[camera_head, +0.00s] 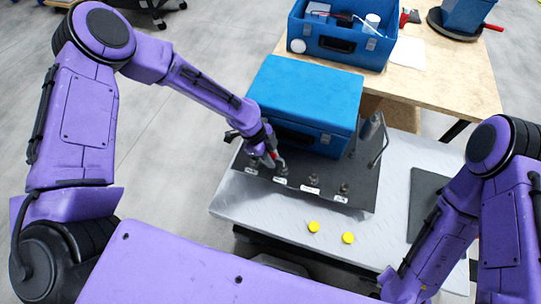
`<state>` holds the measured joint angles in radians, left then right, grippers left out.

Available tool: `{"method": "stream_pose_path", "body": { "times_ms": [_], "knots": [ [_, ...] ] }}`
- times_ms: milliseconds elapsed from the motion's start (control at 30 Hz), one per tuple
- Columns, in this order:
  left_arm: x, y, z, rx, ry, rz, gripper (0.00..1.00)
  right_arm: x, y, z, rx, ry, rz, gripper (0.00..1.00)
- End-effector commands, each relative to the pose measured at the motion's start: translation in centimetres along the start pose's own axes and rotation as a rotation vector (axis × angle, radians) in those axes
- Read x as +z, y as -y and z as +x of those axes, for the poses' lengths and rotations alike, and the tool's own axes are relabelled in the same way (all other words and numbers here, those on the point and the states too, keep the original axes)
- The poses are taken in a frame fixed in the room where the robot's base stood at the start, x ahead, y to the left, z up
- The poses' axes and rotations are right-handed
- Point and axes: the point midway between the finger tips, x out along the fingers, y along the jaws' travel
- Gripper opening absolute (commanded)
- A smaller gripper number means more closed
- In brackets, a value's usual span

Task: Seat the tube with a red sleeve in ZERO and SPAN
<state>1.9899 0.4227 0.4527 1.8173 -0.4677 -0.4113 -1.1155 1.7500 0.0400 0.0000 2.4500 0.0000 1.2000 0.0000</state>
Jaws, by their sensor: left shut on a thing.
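A blue analyser box (308,95) stands on a dark base plate (366,180). Several fittings with small white labels run along the plate's front; the labels are too small to read. My left gripper (274,158) is shut on a tube with a red sleeve (274,155). It holds the tube at the second fitting from the left (281,169), in front of the box. The tube's lower end seems to meet this fitting, but I cannot tell whether it is seated. My right arm is at the lower right, and its gripper is out of the picture.
Two yellow caps (313,226) lie on the light grey table (250,207) before the plate. A bent metal pipe (383,142) rises right of the box. A dark pad (425,196) lies farther right. An open blue toolbox (342,37) stands on a wooden table behind.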

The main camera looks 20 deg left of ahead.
Motion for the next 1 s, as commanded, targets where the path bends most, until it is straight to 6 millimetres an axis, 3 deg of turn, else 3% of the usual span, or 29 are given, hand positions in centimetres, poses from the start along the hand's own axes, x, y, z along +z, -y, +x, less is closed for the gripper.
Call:
{"method": "stream_pose_path", "body": {
  "times_ms": [167,200,267,633,1000],
  "knots": [
    [0.2,0.0,0.5,0.0,0.0,0.0,0.0,0.2,0.0,0.4,0.0,0.0,0.0,0.38],
    [0.2,0.0,0.4,0.0,0.0,0.0,0.37,0.1,0.0,0.3,0.0,0.0,0.0,0.38],
    [0.2,0.0,0.4,0.0,0.0,0.0,0.54,0.1,0.0,0.3,0.0,0.0,0.0,0.38],
    [0.2,0.1,-0.5,-0.004,-0.001,0.0,0.54,0.2,0.0,0.4,0.0,0.0,0.0,0.38],
    [0.1,0.1,-8.7,-0.005,-0.001,0.0,0.54,0.4,0.1,1.1,0.0,0.0,0.0,0.38]
  ]
}}
